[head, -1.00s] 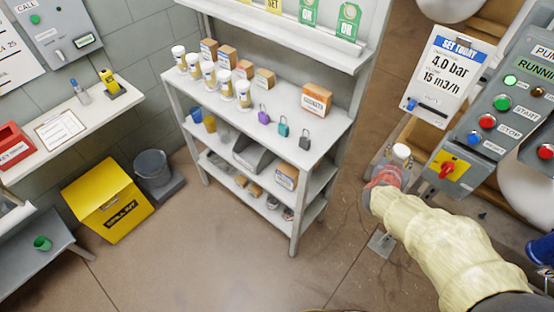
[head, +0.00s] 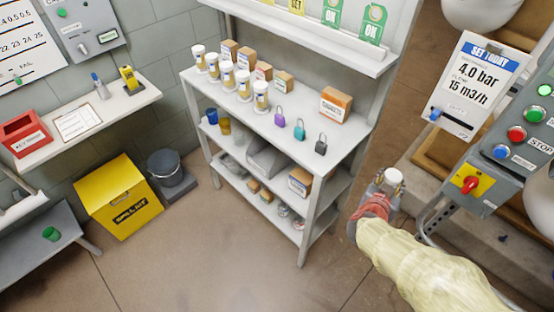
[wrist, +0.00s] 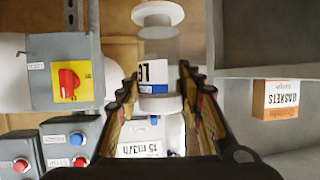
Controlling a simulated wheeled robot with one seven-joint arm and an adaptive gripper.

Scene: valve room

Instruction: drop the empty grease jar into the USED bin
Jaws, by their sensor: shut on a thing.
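The grease jar (head: 393,178) has a white lid and is held upright in my gripper (head: 377,198), right of the shelf in the head view. In the wrist view the jar (wrist: 158,50) shows a clear, empty-looking body, a white and blue label and white ends. My gripper's two fingers (wrist: 163,108) stand on either side of its near end, shut on it.
The white shelf (head: 285,150) carries several white-lidded jars, boxes and padlocks. A yellow spill kit box (head: 118,195) stands left of the grey bin. The pump control panel (head: 510,150) is close to my arm at right. The floor before the shelf is clear.

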